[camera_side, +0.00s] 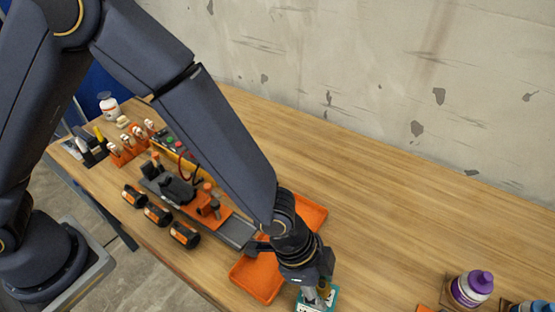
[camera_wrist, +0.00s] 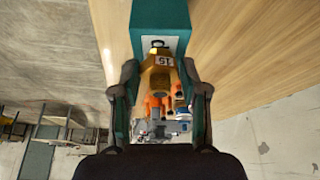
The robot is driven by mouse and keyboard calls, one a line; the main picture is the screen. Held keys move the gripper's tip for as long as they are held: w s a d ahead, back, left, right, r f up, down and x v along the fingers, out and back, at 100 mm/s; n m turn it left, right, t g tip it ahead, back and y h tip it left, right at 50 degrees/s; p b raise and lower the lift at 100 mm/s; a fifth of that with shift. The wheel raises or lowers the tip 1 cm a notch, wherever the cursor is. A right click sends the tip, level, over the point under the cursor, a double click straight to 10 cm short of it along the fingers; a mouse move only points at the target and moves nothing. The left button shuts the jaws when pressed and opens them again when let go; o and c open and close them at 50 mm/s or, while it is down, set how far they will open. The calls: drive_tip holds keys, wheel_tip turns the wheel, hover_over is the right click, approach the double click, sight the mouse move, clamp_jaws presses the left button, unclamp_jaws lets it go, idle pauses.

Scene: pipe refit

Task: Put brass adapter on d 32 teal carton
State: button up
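The brass adapter (camera_wrist: 160,76) is yellow-brown with a small white number label, and sits between my gripper's (camera_wrist: 160,72) two dark fingers in the wrist view. I cannot tell whether adapter and carton touch.
An orange tray (camera_side: 258,279) lies just left of my gripper. Several black-orange cylinders (camera_side: 185,235) and a tool fixture (camera_side: 206,206) stand further left. The wooden table (camera_side: 400,215) is clear toward the wall.

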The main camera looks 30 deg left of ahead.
drive_tip(key=o, duration=0.3)
drive_tip(key=v, duration=1.2)
drive_tip(key=w+a+r+n+t+y, duration=0.2)
drive_tip(key=a+r+n, duration=0.25)
drive_tip(key=a, duration=0.55)
drive_tip(key=w+a+r+n+t+y, duration=0.1)
drive_tip(key=w+a+r+n, duration=0.3)
drive_tip(key=a, duration=0.6)
drive_tip(key=s+a+r+n, duration=0.2)
drive_tip(key=s+a, duration=0.1)
drive_tip(key=a, duration=0.1)
drive_tip(key=s+a+r+n+t, duration=0.1)
drive_tip(key=s+a+r+n, duration=0.1)
drive_tip(key=s+a, duration=0.2)
drive_tip(key=s+a+r+n+y, duration=0.1)
drive_tip(key=s+a+r+n, duration=0.1)
drive_tip(key=a, duration=0.3)
drive_tip(key=shift+s+a+n, duration=0.25)
drive_tip(key=shift+s, duration=0.65)
